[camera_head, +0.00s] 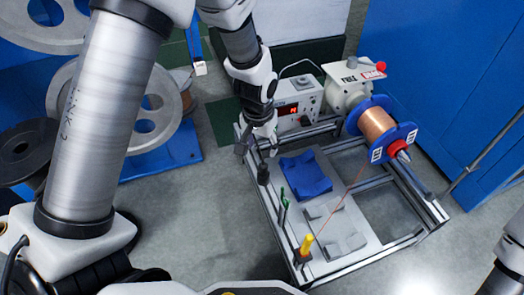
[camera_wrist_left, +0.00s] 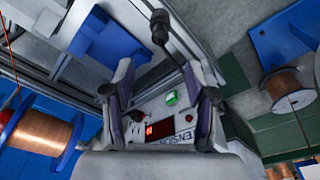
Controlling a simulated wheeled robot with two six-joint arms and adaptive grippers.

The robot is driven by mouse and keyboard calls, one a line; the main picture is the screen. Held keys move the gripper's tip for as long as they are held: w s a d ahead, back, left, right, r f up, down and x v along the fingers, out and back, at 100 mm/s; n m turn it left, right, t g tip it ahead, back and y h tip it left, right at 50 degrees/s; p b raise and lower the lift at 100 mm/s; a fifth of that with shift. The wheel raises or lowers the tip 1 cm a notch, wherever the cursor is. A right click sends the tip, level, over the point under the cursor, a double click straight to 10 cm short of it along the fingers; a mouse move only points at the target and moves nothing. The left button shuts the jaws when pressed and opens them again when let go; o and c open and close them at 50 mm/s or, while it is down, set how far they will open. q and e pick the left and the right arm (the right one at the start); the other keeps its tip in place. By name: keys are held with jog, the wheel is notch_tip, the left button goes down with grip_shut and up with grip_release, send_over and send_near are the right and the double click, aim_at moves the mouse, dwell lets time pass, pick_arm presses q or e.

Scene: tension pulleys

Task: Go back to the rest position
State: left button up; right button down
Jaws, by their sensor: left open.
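My left gripper (camera_head: 258,148) hangs over the left edge of the metal frame (camera_head: 375,258), in front of the control box (camera_head: 312,92). In the left wrist view its two fingers (camera_wrist_left: 162,92) are spread apart with nothing between them. Behind them are the box's red display (camera_wrist_left: 158,130) and green switch (camera_wrist_left: 171,98). A dark post (camera_head: 263,174) stands on the frame just below the gripper; I cannot tell whether they touch. A green post (camera_head: 284,200) and a yellow one (camera_head: 307,243) stand nearer along that edge. My right gripper is not in view.
A copper wire spool with blue flanges (camera_head: 378,126) sits on a motor unit (camera_head: 347,88) at the right. A thin wire runs from it towards the yellow post. A blue block (camera_head: 306,175) lies inside the frame. Large grey reels (camera_head: 150,105) stand at the left.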

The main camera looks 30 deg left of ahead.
pick_arm(q)
jog(key=shift+f, duration=0.1)
dwell(0.3)
jog(key=s+f+g+p, duration=0.2)
jog(key=s+f+p, duration=0.3)
jog(key=s, duration=0.9)
jog(key=s+f+g+p, duration=0.2)
jog(key=s+f+p, duration=0.2)
jog(key=s+f, duration=0.7)
notch_tip(320, 180, up, 3)
jog(key=w+t, duration=0.1)
jog(key=t, duration=0.2)
notch_tip(320, 180, up, 38)
jog(key=p, duration=3.7)
jog(key=shift+r, duration=0.25)
jog(key=shift+a, duration=0.1)
